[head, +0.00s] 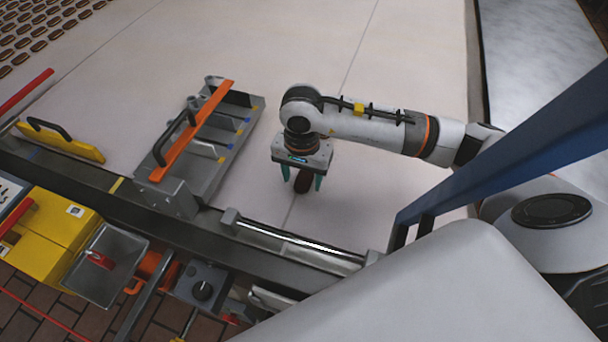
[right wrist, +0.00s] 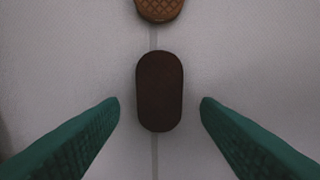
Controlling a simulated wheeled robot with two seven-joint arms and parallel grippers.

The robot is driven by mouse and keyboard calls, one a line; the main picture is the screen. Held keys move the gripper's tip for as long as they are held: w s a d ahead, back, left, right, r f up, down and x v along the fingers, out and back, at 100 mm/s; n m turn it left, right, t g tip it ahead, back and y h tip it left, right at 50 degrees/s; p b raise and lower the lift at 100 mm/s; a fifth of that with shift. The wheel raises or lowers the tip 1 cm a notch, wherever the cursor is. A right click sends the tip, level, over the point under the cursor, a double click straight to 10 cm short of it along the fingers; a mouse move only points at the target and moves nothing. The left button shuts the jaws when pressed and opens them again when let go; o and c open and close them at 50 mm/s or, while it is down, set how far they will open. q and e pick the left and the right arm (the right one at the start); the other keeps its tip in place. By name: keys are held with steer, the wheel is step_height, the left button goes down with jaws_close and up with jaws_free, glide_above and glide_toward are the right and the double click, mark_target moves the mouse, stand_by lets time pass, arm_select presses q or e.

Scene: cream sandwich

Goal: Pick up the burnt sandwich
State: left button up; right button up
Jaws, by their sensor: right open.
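The burnt sandwich (right wrist: 159,92) is a dark brown, rounded oblong lying flat on the pale belt. In the right wrist view it lies midway between and slightly beyond the two green fingertips, with a gap on each side. In the head view the burnt sandwich (head: 303,181) shows below my right gripper (head: 301,183), partly hidden by it. My right gripper is open, pointing down, and its green fingers (right wrist: 160,102) hold nothing. My left gripper is not in view.
A lighter brown sandwich (right wrist: 159,8) lies just beyond the burnt one in the right wrist view. A grey metal guide with an orange bar (head: 192,132) stands left of my gripper. A metal rail (head: 295,240) runs along the belt's near edge. Many sandwiches (head: 38,30) lie at the far left.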

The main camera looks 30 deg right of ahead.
steer(key=shift+f, duration=0.4)
steer(key=shift+c, duration=0.6)
steer(key=c, duration=0.9)
steer(key=shift+r, duration=0.1)
